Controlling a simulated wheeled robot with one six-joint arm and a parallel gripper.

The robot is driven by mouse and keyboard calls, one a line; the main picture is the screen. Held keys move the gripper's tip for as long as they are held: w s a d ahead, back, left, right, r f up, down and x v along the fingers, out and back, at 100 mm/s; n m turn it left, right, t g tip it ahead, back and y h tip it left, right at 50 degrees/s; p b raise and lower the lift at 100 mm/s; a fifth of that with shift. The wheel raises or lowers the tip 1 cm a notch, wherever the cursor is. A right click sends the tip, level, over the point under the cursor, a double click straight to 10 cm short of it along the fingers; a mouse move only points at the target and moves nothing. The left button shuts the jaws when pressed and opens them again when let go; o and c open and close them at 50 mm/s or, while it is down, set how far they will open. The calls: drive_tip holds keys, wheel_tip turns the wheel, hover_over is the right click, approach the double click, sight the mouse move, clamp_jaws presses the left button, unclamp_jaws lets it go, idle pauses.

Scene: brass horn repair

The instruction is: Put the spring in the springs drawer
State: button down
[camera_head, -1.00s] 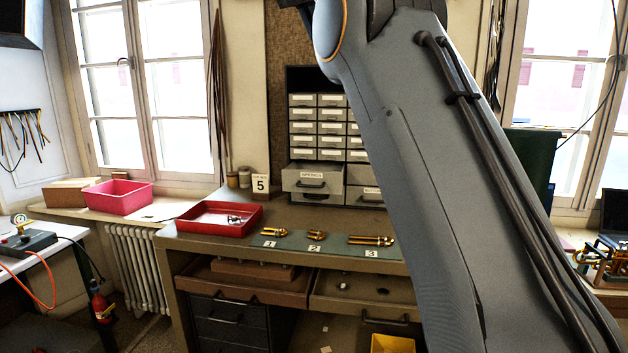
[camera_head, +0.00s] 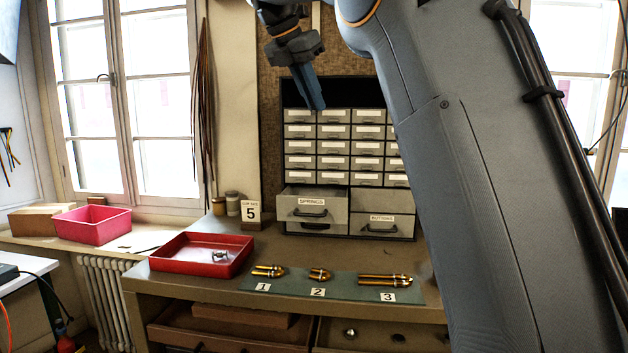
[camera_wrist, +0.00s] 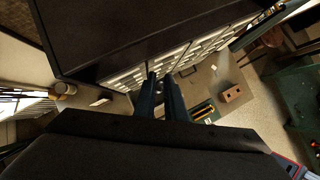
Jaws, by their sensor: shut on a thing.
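My gripper (camera_head: 316,104) points down in front of the upper part of the drawer cabinet, above the springs drawer. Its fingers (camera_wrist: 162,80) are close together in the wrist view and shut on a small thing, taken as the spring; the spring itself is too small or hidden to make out. The springs drawer (camera_head: 312,212), labelled SPRINGS, is at the cabinet's lower left and is pulled out towards me. Its inside is barely seen from here.
A drawer labelled BUTTONS (camera_head: 382,226) is right of it. On the bench are a red tray (camera_head: 172,262) with small silvery parts, a number 5 card (camera_head: 251,213) and a green mat (camera_head: 338,285) with brass parts.

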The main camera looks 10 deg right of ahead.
wheel_tip(320, 180, down, 19)
drive_tip(key=p, duration=0.3)
drive_tip(key=shift+r, duration=0.2)
drive_tip(key=shift+f+p, duration=0.3)
drive_tip(key=shift+f, duration=0.25)
drive_tip(key=c, duration=1.8)
unclamp_jaws()
drive_tip(key=shift+r, duration=0.2)
drive_tip(key=b+v, duration=0.3)
drive_tip(key=v, duration=0.9)
drive_tip(key=shift+r, duration=0.4)
